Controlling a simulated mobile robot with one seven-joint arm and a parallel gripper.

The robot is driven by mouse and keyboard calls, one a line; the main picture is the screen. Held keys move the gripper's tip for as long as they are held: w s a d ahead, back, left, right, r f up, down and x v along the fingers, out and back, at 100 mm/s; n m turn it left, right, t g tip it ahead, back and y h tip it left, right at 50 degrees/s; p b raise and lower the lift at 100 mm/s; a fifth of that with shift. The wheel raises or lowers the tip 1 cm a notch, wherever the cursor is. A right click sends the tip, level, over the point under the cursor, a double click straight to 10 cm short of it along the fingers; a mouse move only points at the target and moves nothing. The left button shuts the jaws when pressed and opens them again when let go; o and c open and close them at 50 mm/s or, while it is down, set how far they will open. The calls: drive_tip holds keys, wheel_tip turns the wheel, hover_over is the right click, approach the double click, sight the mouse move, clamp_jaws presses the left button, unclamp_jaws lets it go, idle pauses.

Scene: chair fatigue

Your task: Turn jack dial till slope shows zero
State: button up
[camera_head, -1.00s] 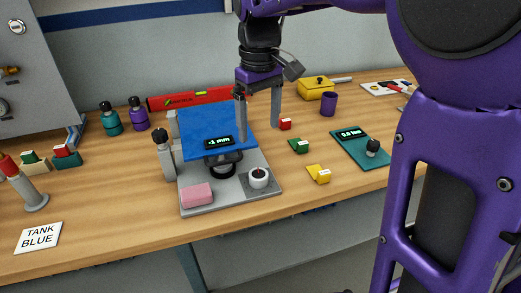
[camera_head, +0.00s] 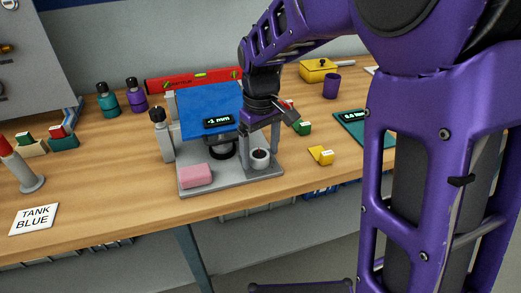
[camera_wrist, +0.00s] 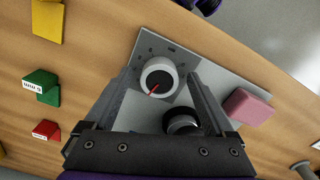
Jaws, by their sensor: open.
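The jack dial is a white knob with a dark top (camera_head: 259,160) at the front right of the grey base plate (camera_head: 232,182). In the wrist view the dial (camera_wrist: 165,66) shows a red pointer aimed to the lower left. My gripper (camera_head: 261,147) is open and points down over the dial. In the wrist view its fingers (camera_wrist: 158,80) stand on either side of the dial, with gaps; contact is not visible. The display (camera_head: 218,122) on the blue plate (camera_head: 205,104) reads -1 mm. The black round jack part (camera_head: 222,150) sits under the blue plate.
A pink block (camera_head: 196,175) lies on the base plate's front left. A grey post (camera_head: 163,138) stands at its left. Green (camera_head: 302,128) and yellow (camera_head: 321,155) blocks lie to the right. A teal board (camera_head: 353,125) is partly hidden by my arm.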

drive_tip(key=c, duration=1.4)
drive_tip(key=shift+r+m+p, duration=0.15)
drive_tip(key=shift+m+p, duration=0.35)
drive_tip(key=shift+m, duration=0.3)
drive_tip(key=m+p, duration=0.1)
drive_tip(key=m, duration=0.2)
drive_tip(key=o, duration=1.4)
drive_tip(key=shift+a, duration=0.1)
